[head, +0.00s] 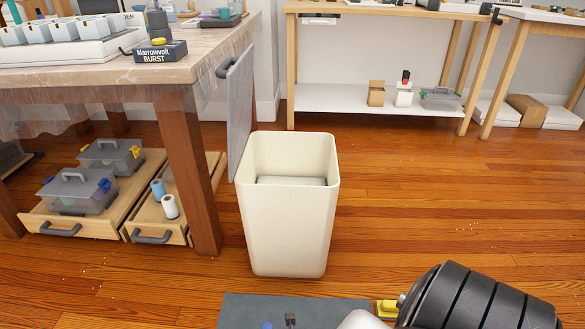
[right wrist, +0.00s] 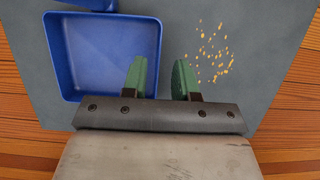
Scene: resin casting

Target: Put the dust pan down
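The blue dust pan (right wrist: 103,55) shows in the right wrist view as a shallow square tray, lying on the grey mat (right wrist: 255,20). Another blue piece at the top left edge is cut off; I cannot tell whether it belongs to the pan. In the head view, my right arm covers the bottom right, and the pan cannot be made out. My left gripper is not in view.
Yellow crumbs (right wrist: 212,55) lie on the mat right of the fingers. A cream bin (head: 288,225) stands beyond the mat (head: 240,312) on the wooden floor. A workbench (head: 185,75) with open drawers (head: 95,222) is at left.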

